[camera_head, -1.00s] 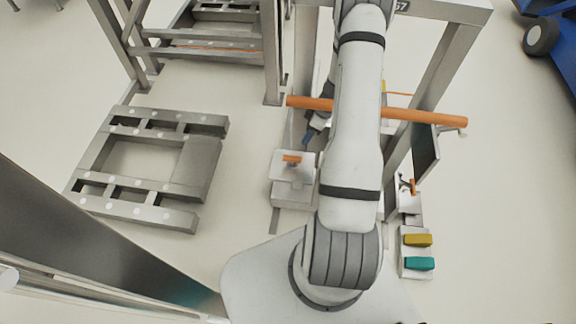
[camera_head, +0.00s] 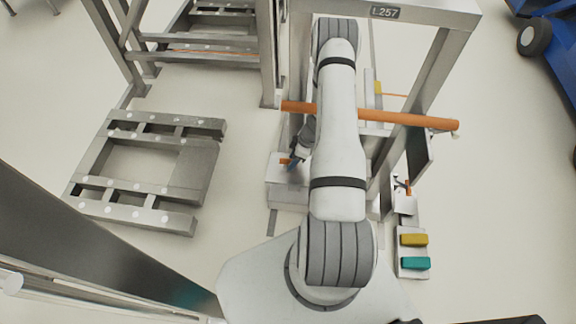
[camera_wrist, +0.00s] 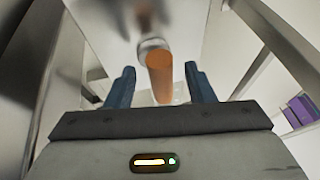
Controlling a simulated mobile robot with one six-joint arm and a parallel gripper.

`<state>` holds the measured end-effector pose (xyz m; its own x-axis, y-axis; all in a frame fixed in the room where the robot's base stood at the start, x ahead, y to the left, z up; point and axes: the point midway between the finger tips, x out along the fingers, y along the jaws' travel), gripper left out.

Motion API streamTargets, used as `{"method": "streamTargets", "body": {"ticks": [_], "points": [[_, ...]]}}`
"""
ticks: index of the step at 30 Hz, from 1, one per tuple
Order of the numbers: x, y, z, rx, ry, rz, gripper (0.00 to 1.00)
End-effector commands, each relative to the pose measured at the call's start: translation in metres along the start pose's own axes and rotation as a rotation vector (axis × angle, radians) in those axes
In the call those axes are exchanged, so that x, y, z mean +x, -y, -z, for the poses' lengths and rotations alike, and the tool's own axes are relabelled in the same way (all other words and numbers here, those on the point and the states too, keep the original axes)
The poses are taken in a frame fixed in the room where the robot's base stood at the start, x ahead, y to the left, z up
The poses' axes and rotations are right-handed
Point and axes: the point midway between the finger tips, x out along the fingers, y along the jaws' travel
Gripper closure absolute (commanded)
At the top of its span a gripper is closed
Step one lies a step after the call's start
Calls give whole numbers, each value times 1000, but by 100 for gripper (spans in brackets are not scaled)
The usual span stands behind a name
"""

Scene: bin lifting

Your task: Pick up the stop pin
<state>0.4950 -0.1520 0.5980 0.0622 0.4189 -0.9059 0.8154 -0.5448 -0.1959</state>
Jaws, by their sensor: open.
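The stop pin is a short orange cylinder (camera_wrist: 160,78) with a grey collar at its far end. In the wrist view it sits between the two blue fingers of my gripper (camera_wrist: 161,88), with a visible gap on both sides. The fingers are open. In the head view the orange pin (camera_head: 285,161) shows at the top of a light grey block (camera_head: 288,197), partly covered by my gripper (camera_head: 292,164). Whether the pin lies fully within the fingers' depth is hard to tell.
A long orange bar (camera_head: 425,121) crosses the metal frame (camera_head: 440,75) behind my arm. A dark panel (camera_head: 419,150) hangs at the right. A stand with yellow and teal blocks (camera_head: 414,250) is at front right. A grey pallet frame (camera_head: 150,165) lies left, with clear floor between.

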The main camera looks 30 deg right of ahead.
Motion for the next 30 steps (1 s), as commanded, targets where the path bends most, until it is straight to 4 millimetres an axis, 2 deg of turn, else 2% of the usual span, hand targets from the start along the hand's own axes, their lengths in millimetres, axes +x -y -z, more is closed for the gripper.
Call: {"method": "streamTargets", "body": {"ticks": [6,24,30], "points": [[1,0,0,1,0,-1,51],[0,-1,-1,2,0,-2,100],[0,-1,-1,3,0,-2,100]]}}
